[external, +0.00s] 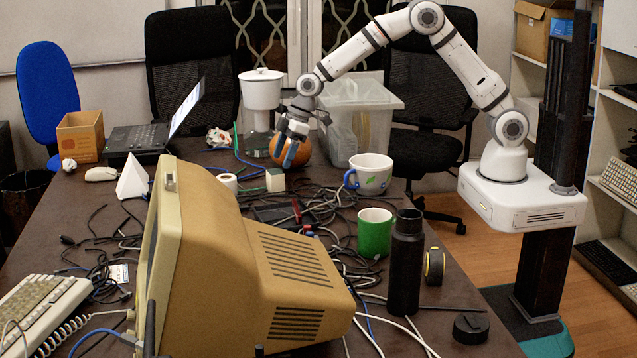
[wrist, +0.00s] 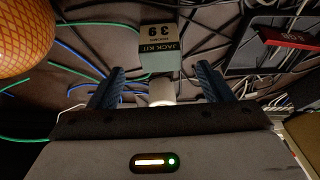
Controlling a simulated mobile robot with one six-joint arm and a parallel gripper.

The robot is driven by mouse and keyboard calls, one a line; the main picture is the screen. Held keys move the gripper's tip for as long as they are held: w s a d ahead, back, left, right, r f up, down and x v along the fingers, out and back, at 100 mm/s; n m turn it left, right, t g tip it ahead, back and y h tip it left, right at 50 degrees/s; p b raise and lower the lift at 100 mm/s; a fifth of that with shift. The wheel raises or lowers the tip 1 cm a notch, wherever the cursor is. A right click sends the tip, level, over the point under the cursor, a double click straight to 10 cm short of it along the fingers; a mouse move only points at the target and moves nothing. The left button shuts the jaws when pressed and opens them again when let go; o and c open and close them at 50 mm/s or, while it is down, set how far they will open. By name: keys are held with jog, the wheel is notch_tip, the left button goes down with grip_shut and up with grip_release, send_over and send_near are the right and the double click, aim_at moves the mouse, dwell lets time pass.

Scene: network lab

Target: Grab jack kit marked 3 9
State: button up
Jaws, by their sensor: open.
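The jack kit (wrist: 160,48) is a small block in the wrist view, with a dark green side and a pale face printed "JACK KIT" and "3 9", upside down in the picture. In the external view the jack kit (external: 275,180) is a small pale and green cube on the table. My gripper (wrist: 160,82) is open, its two blue fingers apart, with the jack kit just beyond the tips and roughly centred between them. In the external view my gripper (external: 290,153) is above and slightly right of the jack kit. Nothing is held.
An orange ball-like object (wrist: 22,38) is close by at left in the wrist view. Black and coloured cables lie around the kit. A white tape roll (external: 228,182), a white-blue mug (external: 370,174), a clear bin (external: 362,117) and a beige monitor (external: 225,250) stand nearby.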

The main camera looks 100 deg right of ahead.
aim_at(276, 171)
jog(key=x, duration=0.4)
jog(key=p+x, duration=0.1)
jog(key=x, duration=0.3)
jog(key=shift+w+a+r, duration=0.1)
jog(key=shift+w+r, duration=0.05)
jog(key=shift+w, duration=0.05)
jog(key=c, duration=1.1)
